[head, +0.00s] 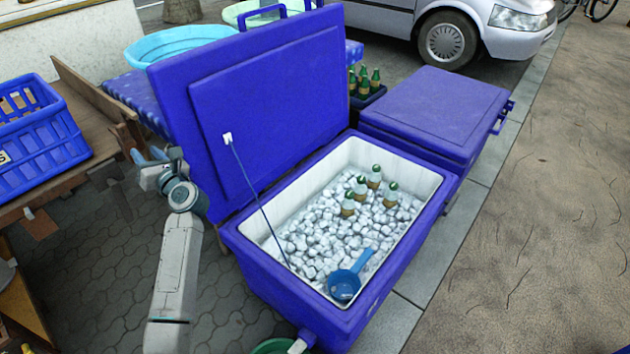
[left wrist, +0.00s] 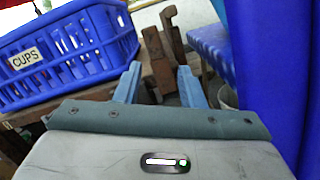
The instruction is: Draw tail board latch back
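In the left wrist view, a rusty brown upright piece with a hooked top (left wrist: 173,36), which looks like the tail board latch, stands beyond my fingertips beside a shorter brown wooden block (left wrist: 157,58). The tail board appears to be the wooden board (head: 88,92) on the cart edge in the head view; the latch is too small to make out there. My left gripper (left wrist: 158,82) has its two blue fingers apart, with nothing visibly clamped. In the head view my left gripper (head: 147,156) is at the cart's right end. My right gripper is not in view.
A blue crate (head: 36,138), labelled CUPS in the wrist view (left wrist: 70,55), sits on the wooden cart. A blue cooler (head: 372,306) with raised lid (head: 262,100) holds ice, bottles and a blue scoop (head: 345,285). A light-blue basin (head: 178,42) stands behind.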

